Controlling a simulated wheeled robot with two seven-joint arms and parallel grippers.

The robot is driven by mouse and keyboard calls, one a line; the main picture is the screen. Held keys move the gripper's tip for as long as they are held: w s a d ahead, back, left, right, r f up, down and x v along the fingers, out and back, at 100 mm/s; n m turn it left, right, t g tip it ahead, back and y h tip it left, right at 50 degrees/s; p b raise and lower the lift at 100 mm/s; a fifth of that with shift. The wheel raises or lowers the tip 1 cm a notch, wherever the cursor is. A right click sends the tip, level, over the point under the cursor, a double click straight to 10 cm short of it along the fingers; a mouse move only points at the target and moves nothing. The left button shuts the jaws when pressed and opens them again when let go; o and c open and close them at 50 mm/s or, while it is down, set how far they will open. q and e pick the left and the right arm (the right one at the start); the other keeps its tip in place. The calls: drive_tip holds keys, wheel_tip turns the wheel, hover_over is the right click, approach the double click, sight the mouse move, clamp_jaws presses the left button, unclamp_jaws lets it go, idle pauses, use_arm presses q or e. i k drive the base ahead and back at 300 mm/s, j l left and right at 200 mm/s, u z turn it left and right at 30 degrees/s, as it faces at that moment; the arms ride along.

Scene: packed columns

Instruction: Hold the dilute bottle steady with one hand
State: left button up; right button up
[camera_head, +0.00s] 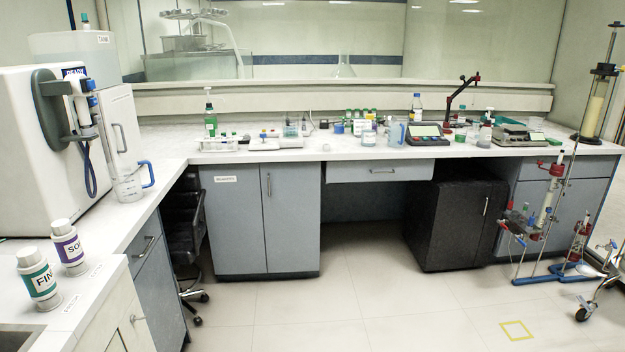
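I cannot read a label that names a dilute bottle. Two bottles with grey-white caps stand upright on the near left counter. One has a teal label (41,282) starting "FIN", the other a purple label (70,248) starting "SO". Neither of my grippers is in view, and nothing is seen touching any bottle.
A clear beaker with a blue handle (128,184) stands by the white machine (40,150) on the left counter. A black chair (186,230) sits under the corner. The middle floor (340,310) is clear.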

sight(368, 131)
drive_tip(key=i+u, duration=0.15)
drive_tip(key=i, duration=1.3)
drive_tip(key=i+j+z, duration=0.15)
drive_tip(key=i+z, duration=0.2)
drive_tip(key=i, duration=0.3)
drive_tip(key=i+j+z, duration=0.4)
drive_tip(key=i, duration=0.25)
drive_tip(key=i+j+z, duration=0.35)
drive_tip(key=i+j, duration=0.15)
drive_tip(key=i, duration=0.1)
